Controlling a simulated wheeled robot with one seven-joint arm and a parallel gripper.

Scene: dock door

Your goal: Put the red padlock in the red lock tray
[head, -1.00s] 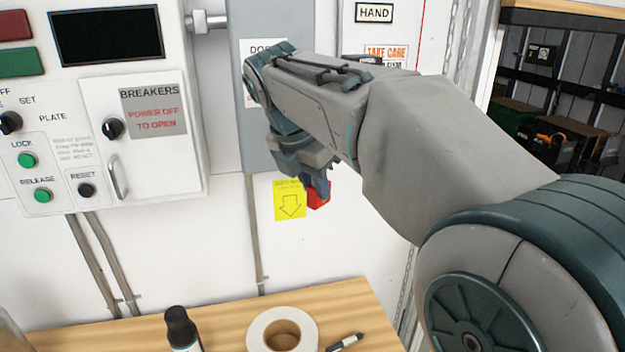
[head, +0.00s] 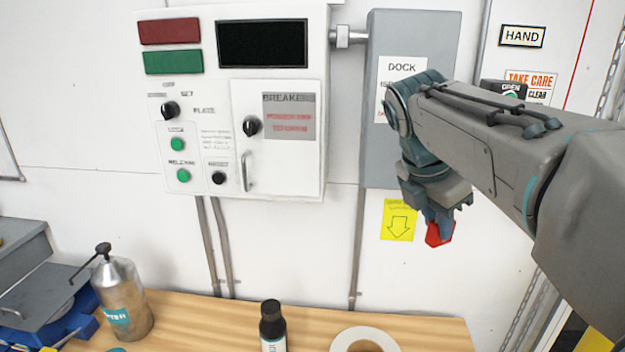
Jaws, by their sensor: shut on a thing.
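My gripper (head: 437,222) points down in front of the white wall, right of the yellow arrow note. It is shut on the red padlock (head: 439,235), whose red body shows below the fingers; the fingers hide its upper part. The padlock hangs in the air above the level of the wooden bench. I cannot make out a red lock tray in this view.
A wooden bench (head: 190,320) runs along the bottom, with a metal can (head: 122,300), a black-capped bottle (head: 272,328) and a tape roll (head: 365,335). The control panel (head: 270,150) and grey dock box (head: 385,160) project from the wall.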

